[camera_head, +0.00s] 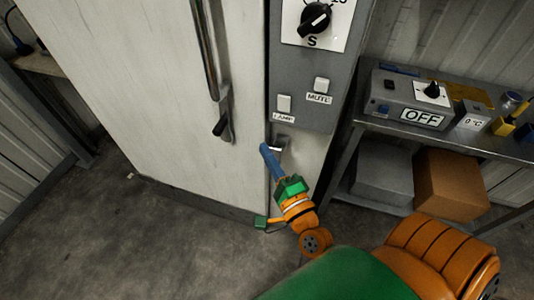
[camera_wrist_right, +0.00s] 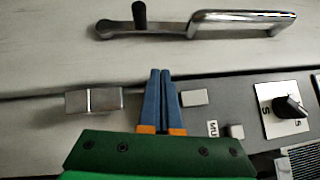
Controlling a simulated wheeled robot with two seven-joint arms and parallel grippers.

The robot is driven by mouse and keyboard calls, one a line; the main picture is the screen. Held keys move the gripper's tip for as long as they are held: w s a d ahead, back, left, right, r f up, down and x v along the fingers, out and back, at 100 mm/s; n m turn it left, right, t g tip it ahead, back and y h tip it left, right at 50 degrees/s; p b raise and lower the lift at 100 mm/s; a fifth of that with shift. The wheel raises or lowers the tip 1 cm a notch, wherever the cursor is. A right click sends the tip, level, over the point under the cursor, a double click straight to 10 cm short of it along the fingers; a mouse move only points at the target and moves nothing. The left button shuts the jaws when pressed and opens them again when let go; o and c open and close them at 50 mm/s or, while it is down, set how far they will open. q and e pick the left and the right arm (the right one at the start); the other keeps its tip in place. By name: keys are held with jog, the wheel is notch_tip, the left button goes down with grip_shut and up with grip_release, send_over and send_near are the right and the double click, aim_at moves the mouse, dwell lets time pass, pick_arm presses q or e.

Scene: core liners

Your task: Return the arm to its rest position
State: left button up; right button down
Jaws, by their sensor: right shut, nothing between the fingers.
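My right gripper (camera_head: 265,148) reaches from the lower right in the head view, its blue fingers in front of the lower end of the grey control panel (camera_head: 315,95). In the right wrist view its fingers (camera_wrist_right: 160,72) are pressed together with nothing between them. They appear just in front of the seam beside the panel; whether they touch anything I cannot tell. A metal latch block (camera_wrist_right: 94,100) shows left of the fingers in the wrist view. My left gripper is not in view.
A white cabinet door (camera_head: 130,90) with a long metal handle (camera_head: 208,50) stands left of the gripper. The panel has a black dial (camera_head: 315,18) and two white switches. A shelf (camera_head: 470,143) on the right holds a box marked OFF (camera_head: 410,100) and a cardboard box (camera_head: 450,185) below.

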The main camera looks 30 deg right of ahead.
jog(key=s+a+f+n+g+y, duration=0.1)
jog(key=s+f+n+g, duration=0.35)
jog(key=f, duration=0.55)
jog(key=s+a+f+n+g+y, duration=0.1)
jog(key=s+a+f+n+g, duration=0.3)
jog(key=f, duration=0.7)
jog(key=s+d+f+n+g+y, duration=0.1)
jog(key=s+f+n+g, duration=0.1)
jog(key=f+n, duration=0.6)
jog(key=s+d+f+n+g, duration=0.1)
jog(key=s+f+n+g, duration=0.2)
jog(key=s+f, duration=0.3)
jog(key=s+d+f+n+g+h, duration=0.1)
jog(key=s+f+n+g, duration=0.2)
jog(key=s, duration=1)
notch_tip(320, 180, down, 3)
jog(key=shift+s+d+f+g, duration=0.2)
jog(key=shift+s+d+g, duration=0.15)
jog(key=shift+g, duration=0.6)
